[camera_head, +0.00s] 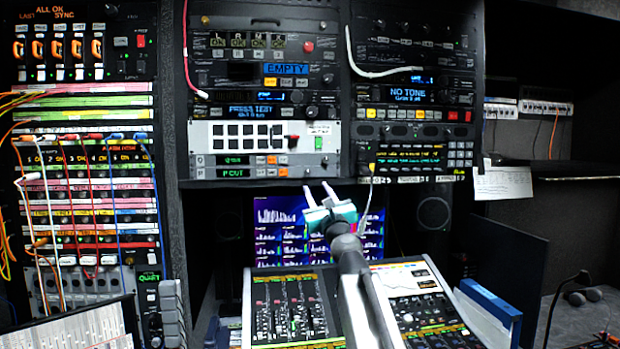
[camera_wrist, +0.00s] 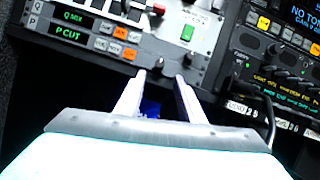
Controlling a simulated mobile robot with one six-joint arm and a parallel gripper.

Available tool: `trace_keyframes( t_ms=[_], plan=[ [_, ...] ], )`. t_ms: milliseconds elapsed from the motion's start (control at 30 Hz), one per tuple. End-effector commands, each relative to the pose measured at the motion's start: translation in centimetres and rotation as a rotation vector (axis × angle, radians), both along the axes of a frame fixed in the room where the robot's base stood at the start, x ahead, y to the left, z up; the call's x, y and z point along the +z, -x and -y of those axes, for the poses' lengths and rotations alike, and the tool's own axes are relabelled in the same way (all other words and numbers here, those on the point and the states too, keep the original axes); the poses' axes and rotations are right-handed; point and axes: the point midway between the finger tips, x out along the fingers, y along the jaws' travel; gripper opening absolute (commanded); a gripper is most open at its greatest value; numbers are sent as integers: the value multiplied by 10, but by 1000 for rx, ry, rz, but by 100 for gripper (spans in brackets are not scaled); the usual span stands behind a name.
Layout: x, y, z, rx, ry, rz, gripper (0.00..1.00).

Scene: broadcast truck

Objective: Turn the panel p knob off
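The panel P strip shows in the head view with a green "P CUT" display (camera_head: 233,173) at the bottom of the middle rack. It also shows in the wrist view (camera_wrist: 69,33), with small buttons to the right of the display, one lit orange. A small dark knob (camera_wrist: 160,63) appears at the right part of this strip in the wrist view; its pointer angle is too small to read. My gripper (camera_head: 317,190) is open and empty, just below the strip. In the wrist view its fingertips (camera_wrist: 160,76) lie just below the knob, one to each side, with no clear contact.
The Q strip (camera_head: 235,160) sits directly above panel P, under a white button panel (camera_head: 238,134) with a red control and a green switch. A lit monitor (camera_head: 280,230) and mixing desk (camera_head: 290,310) are below. A cable (camera_head: 368,212) hangs right of my gripper.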

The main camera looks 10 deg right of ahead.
Motion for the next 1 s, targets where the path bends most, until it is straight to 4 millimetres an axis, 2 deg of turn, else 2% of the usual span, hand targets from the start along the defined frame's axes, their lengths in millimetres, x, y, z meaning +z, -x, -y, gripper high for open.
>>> trace_keyframes(
  t_ms=[1000],
  plan=[
    [32,-78,-9,2,0,0,35]
  ],
)
